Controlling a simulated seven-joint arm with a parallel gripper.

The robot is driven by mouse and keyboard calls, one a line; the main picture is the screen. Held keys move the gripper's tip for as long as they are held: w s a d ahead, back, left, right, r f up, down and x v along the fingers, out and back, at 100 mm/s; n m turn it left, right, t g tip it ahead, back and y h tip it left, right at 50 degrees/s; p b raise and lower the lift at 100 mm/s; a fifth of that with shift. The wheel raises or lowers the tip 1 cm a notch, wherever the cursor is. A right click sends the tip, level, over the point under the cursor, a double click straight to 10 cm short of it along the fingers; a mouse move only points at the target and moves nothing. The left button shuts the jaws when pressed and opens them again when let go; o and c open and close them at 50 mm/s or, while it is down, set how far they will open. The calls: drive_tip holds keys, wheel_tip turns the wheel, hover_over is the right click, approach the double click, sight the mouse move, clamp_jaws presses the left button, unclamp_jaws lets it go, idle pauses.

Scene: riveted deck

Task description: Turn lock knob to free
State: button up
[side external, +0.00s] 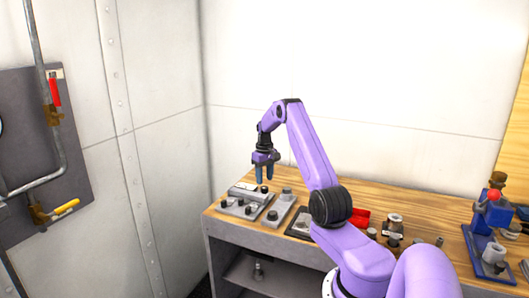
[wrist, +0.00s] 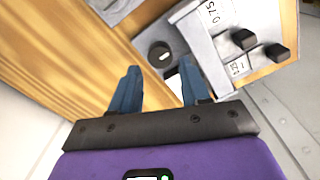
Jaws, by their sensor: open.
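My gripper (side external: 264,178) is open and empty, with its blue fingers pointing down above the left end of the bench. In the wrist view my gripper (wrist: 160,82) has its two fingers spread apart. Two black knobs, one nearer (wrist: 243,40) and one at the right (wrist: 277,53), stand on the same panel beside printed labels. In the side view the grey panel (side external: 234,207) carries several dark knobs. I cannot tell which is the lock knob or how it is turned.
Another grey block (side external: 281,211) lies beside the panel on the wooden bench (side external: 435,207). A red item (side external: 360,218), small metal parts (side external: 394,222) and a blue vise-like device (side external: 484,246) stand farther right. A wall is close on the left.

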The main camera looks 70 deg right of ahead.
sight(264, 187)
wheel_tip(264, 187, up, 14)
drive_tip(key=shift+f, duration=0.25)
drive_tip(key=shift+w+a, duration=0.1)
idle(0.4)
